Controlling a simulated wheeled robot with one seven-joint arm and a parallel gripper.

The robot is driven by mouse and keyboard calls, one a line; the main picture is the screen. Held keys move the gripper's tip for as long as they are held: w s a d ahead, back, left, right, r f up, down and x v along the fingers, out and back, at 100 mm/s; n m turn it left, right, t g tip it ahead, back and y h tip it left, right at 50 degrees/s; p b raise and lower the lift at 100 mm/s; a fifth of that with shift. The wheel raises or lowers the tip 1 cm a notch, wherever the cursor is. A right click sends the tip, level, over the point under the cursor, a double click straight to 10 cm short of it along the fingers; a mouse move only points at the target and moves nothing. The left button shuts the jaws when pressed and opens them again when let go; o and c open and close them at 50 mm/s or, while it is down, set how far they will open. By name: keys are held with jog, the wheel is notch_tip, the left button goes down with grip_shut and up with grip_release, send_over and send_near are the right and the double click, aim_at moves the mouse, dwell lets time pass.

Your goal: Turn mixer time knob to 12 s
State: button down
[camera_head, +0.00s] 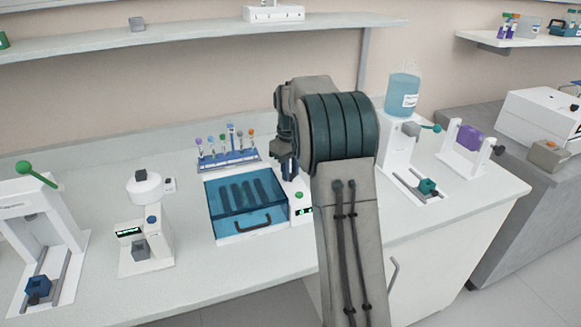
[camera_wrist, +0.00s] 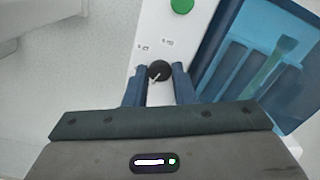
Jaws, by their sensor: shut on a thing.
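The mixer time knob (camera_wrist: 158,71) is a small round black dial with a pale pointer line. It sits on a white panel (camera_wrist: 155,25) beside the blue see-through lid (camera_wrist: 262,60), and the pointer slants toward the lower left. Small labels lie just above it, too small to read surely. My gripper (camera_wrist: 160,73) has its two blue fingers on either side of the knob, shut on it. In the head view, my gripper (camera_head: 289,168) is over the panel side of the blue-lidded unit (camera_head: 245,207), and the knob is hidden there.
A green button (camera_wrist: 182,5) is on the same panel. A rack of coloured tubes (camera_head: 229,157) stands behind the unit. A white device with a round top (camera_head: 145,190) stands to the left. A press-like stand (camera_head: 405,160) is to the right. The front counter strip is clear.

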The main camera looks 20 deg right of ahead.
jog(key=m+p, duration=0.1)
jog(key=m, duration=0.3)
jog(key=shift+r+m, duration=0.1)
jog(key=shift+m, duration=0.2)
jog(key=m+p, duration=0.1)
jog(key=m, duration=0.4)
jog(key=m+p, duration=0.1)
jog(key=m, duration=0.4)
jog(key=shift+m+p, duration=0.65)
jog(key=shift+m, duration=1.65)
jog(key=c, duration=1.2)
grip_release()
jog(key=shift+c, duration=0.2)
